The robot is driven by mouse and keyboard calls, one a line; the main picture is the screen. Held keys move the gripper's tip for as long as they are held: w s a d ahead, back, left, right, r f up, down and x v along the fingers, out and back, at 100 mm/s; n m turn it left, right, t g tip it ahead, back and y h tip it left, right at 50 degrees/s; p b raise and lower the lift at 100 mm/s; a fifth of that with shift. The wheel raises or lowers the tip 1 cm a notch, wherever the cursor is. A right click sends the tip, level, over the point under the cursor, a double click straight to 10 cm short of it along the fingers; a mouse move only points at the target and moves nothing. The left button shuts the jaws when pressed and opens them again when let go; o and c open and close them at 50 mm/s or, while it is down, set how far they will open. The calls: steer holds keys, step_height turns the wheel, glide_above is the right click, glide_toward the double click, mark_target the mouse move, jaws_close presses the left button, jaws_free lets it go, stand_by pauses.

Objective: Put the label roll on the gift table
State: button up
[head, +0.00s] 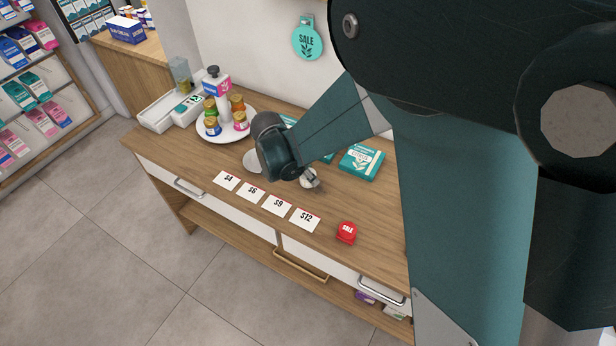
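My gripper (311,180) is low over the wooden counter (160,142), left of a teal box. It is small in the head view and partly hidden by my arm's dark wrist, so I cannot tell whether it is open or shut. A pale, whitish piece shows at its fingers, too small to name. A red round item marked "SALE" (347,232) sits near the counter's front edge; it may be the label roll. A white rounded thing (252,161) is partly hidden behind my wrist. I cannot tell which surface is the gift table.
Price cards (278,205) lie along the front edge. A white tray (158,117) stands at the left end. Teal boxes (361,162) lie right of my wrist. Another wooden counter (133,58) stands behind left.

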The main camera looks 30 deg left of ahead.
steer(key=shift+f, duration=0.7)
steer(key=shift+f, duration=0.1)
steer(key=o, duration=0.9)
steer(key=shift+p+v, duration=0.45)
steer(key=shift+v, duration=5.65)
steer(key=shift+d, duration=0.1)
